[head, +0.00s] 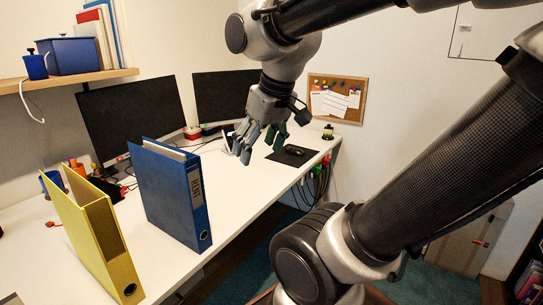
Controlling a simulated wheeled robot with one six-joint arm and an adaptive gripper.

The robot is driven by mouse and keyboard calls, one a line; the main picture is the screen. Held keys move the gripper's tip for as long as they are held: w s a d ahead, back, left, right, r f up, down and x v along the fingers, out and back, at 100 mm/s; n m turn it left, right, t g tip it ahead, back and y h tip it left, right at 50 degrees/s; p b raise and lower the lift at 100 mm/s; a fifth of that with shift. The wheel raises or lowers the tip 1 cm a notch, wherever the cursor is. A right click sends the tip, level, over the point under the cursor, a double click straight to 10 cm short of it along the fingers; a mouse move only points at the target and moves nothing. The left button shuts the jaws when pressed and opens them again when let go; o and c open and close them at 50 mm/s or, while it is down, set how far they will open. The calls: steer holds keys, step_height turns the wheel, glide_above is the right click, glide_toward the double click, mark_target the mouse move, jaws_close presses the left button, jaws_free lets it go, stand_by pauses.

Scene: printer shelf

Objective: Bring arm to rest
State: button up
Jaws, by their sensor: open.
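My gripper (262,143) hangs from my arm over the right part of the white desk (218,219), fingers pointing down. It is open, and I see nothing between its fingers. A yellow folder (97,240) stands at the front left of the desk. My arm fills much of the right side of the view.
Two dark monitors (134,116) stand at the back of the desk. A wall shelf (68,80) holds a blue box and books at upper left. A cork board (336,98) hangs on the wall. Cables hang at the desk's edge.

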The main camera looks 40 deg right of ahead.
steer(key=shift+m, duration=0.3)
steer(key=s, duration=0.1)
steer(key=s+f, duration=0.1)
steer(key=s+d, duration=0.1)
steer(key=s, duration=0.1)
steer(key=shift+d+f, duration=0.1)
steer(key=shift+f, duration=0.25)
